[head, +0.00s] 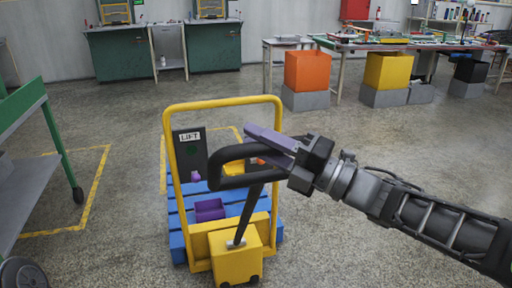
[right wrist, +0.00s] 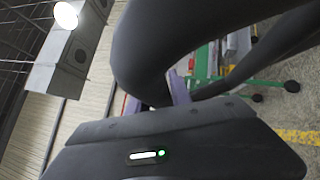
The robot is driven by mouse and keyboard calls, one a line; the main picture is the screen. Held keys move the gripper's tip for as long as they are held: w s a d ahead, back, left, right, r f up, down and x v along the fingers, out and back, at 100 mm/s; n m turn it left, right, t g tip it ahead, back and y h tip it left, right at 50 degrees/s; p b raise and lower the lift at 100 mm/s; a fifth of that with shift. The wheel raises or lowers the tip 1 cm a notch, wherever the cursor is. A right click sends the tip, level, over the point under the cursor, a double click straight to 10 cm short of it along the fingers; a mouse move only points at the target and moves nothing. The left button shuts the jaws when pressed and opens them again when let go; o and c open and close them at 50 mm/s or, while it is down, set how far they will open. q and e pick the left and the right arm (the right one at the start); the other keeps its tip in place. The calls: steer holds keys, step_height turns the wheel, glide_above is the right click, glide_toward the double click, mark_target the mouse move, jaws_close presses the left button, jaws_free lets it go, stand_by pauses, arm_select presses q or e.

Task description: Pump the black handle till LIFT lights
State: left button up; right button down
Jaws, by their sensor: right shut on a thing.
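The black handle (head: 222,170) is a loop on a dark lever that rises, leaning, from the yellow base (head: 236,260) of a pallet jack with a yellow frame (head: 167,120). My right gripper (head: 262,146), with purple fingers, is shut on the upper part of the loop. The handle also shows large and dark in the right wrist view (right wrist: 150,45), partly hiding the fingers. A dark panel with a white LIFT sign (head: 189,137) stands behind the frame. The round lamp (head: 194,151) under the sign looks dark green, not bright. My left gripper is not in view.
A blue pallet (head: 178,222) with a purple block (head: 208,210) on it lies behind the frame. A green-framed cart (head: 30,115) stands at the left. Orange (head: 307,70) and yellow bins (head: 387,70) stand farther back. The floor around the jack is mostly clear.

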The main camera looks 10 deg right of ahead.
mark_target(279, 153)
steer(key=shift+s+f, duration=0.1)
steer(key=shift+s, duration=0.15)
steer(key=c, duration=1.2)
jaws_free()
steer(key=shift+o, duration=0.2)
steer(key=shift+d, duration=0.1)
steer(key=v, duration=0.7)
steer(key=shift+s+d+f, duration=0.1)
steer(key=shift+s+d, duration=0.1)
steer(key=shift+d, duration=0.05)
